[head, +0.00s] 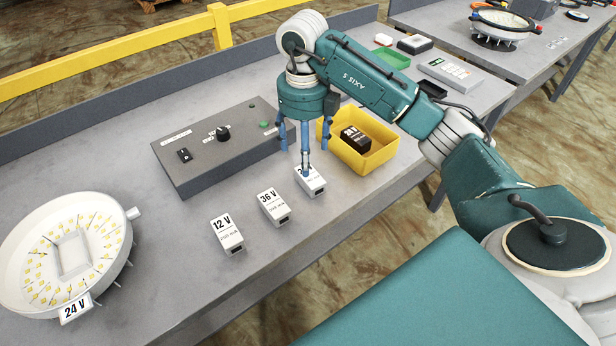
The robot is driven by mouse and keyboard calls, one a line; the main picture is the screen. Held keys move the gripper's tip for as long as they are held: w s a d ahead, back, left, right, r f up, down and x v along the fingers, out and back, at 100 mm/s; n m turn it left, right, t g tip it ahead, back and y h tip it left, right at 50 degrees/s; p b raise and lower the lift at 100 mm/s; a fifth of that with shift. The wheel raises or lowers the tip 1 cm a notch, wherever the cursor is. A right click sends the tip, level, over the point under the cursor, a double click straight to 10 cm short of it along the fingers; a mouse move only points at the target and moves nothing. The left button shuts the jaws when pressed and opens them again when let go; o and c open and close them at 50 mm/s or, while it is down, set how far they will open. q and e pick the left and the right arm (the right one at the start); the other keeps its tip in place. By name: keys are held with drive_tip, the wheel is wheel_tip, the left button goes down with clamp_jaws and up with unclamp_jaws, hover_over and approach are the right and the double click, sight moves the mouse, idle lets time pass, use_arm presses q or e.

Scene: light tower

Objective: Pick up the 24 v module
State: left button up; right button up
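My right gripper (305,155) points straight down with its blue fingers spread apart, and nothing shows between them. It is over a white module (315,184) at the right end of a row on the table. A finger covers part of that module's label, and only a leading "2" shows. To its left are a white 36 V module (273,207) and a white 12 V module (227,234). I cannot tell whether the finger touches the module. My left gripper is not in view.
A yellow bin (378,160) right of the gripper holds a black module (354,138) with a white label, hard to read. A grey control box (215,150) stands behind the row. A round LED lamp (112,262) tagged 24 V is at left. The front table strip is clear.

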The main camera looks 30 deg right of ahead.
sight(310, 180)
wheel_tip(310, 180, down, 4)
drive_tip(key=shift+a+r, duration=0.1)
drive_tip(key=shift+r, duration=0.1)
drive_tip(key=shift+s+f+p, duration=0.15)
drive_tip(key=shift+f+p, duration=0.45)
drive_tip(key=shift+p, duration=0.05)
wheel_tip(310, 180, down, 4)
drive_tip(key=shift+s+r+p, duration=0.15)
drive_tip(key=shift+r+p, duration=0.05)
drive_tip(key=shift+p, duration=0.4)
drive_tip(key=shift+f, duration=0.35)
drive_tip(key=c, duration=1.4)
